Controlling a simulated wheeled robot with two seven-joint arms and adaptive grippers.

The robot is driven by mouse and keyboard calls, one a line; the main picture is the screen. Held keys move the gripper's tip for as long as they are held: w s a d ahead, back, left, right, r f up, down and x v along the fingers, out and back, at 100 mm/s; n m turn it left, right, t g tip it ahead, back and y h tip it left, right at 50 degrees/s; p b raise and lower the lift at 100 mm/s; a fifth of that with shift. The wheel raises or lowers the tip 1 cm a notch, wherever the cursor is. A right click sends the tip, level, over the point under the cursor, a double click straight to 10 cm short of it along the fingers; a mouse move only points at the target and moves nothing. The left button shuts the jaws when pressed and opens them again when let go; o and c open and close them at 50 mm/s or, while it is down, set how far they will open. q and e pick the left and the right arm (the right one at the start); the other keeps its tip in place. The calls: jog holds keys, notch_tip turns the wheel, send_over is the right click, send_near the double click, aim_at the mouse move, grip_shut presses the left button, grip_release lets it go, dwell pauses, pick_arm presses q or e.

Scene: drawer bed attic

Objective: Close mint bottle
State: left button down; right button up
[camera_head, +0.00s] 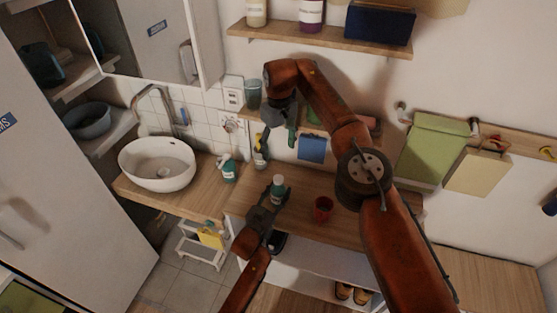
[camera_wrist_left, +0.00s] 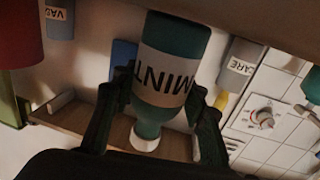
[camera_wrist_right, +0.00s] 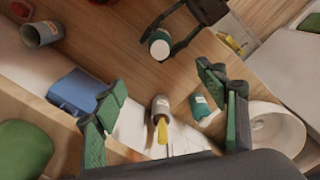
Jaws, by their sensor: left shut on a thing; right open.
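The mint bottle (camera_head: 277,187) is teal with a white label and stands above the wooden counter in the head view. My left gripper (camera_head: 270,203) is shut around it. In the left wrist view the MINT label (camera_wrist_left: 165,75) appears upside down, with a white end (camera_wrist_left: 145,139) at the bottle's neck. The right wrist view shows the bottle's white top (camera_wrist_right: 160,48) from above; I cannot tell whether it is open or closed. My right gripper (camera_head: 292,134) is open and empty, above and behind the bottle; its two fingers are apart in the right wrist view (camera_wrist_right: 161,85).
A red cup (camera_head: 323,208) stands right of the bottle. A teal bottle (camera_head: 229,171) and a yellow-topped bottle (camera_head: 260,156) stand behind left, beside the white sink (camera_head: 158,163). A blue object (camera_head: 312,149) is at the back wall, below a shelf. A yellow item (camera_head: 210,238) is on a low rack.

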jog(key=shift+r, duration=1.35)
pick_arm(q)
jog(key=c, duration=1.1)
grip_release()
jog(key=shift+s+a, duration=0.1)
jog(key=v, duration=1.1)
jog(key=shift+s, duration=0.35)
jog(key=shift+a, duration=0.15)
